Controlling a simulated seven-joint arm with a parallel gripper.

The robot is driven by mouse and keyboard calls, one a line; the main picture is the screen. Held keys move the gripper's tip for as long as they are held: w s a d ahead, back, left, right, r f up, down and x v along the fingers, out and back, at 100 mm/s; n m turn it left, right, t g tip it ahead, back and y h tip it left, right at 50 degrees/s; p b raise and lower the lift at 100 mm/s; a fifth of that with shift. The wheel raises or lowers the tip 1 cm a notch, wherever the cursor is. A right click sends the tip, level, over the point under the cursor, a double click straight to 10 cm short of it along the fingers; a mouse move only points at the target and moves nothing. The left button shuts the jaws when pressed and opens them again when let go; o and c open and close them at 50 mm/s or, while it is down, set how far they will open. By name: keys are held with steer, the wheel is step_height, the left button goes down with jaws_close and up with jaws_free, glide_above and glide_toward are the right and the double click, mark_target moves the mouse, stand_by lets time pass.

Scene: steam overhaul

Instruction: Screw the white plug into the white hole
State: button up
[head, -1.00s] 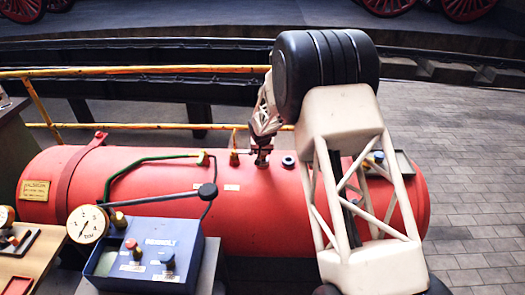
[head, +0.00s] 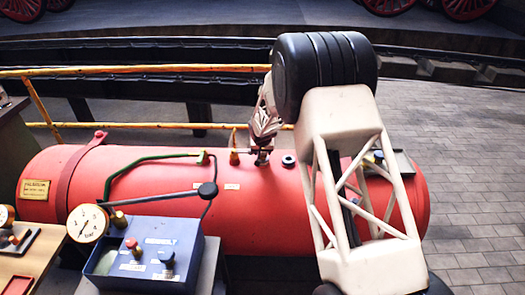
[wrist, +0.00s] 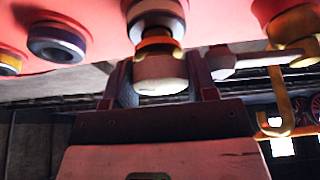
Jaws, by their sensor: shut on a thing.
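The white plug (wrist: 160,74) is a pale cylinder with an orange ring and a dark section above it in the wrist view. My gripper (wrist: 160,88) is shut on it, one finger on each side. The plug is in line with the white hole's pale collar (wrist: 155,10) on the red boiler, and its dark end meets the collar. How far it is inside cannot be told. In the head view my gripper (head: 262,156) is upright at the boiler's top, and the plug is too small there to make out clearly.
The red boiler (head: 130,185) lies across the view. A dark open port (head: 288,161) is just right of my gripper, and a brass fitting (head: 234,157) is just left. A blue box (head: 150,255) and a gauge (head: 88,222) stand in front. A yellow rail (head: 130,70) runs behind.

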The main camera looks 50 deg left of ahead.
steer(key=shift+f, duration=0.7)
stand_by(1.2)
steer(key=o, duration=1)
steer(key=shift+s, duration=0.1)
steer(key=shift+c, duration=0.3)
steer(key=shift+a, duration=0.1)
steer(key=c, duration=0.4)
steer(key=shift+o, duration=1.2)
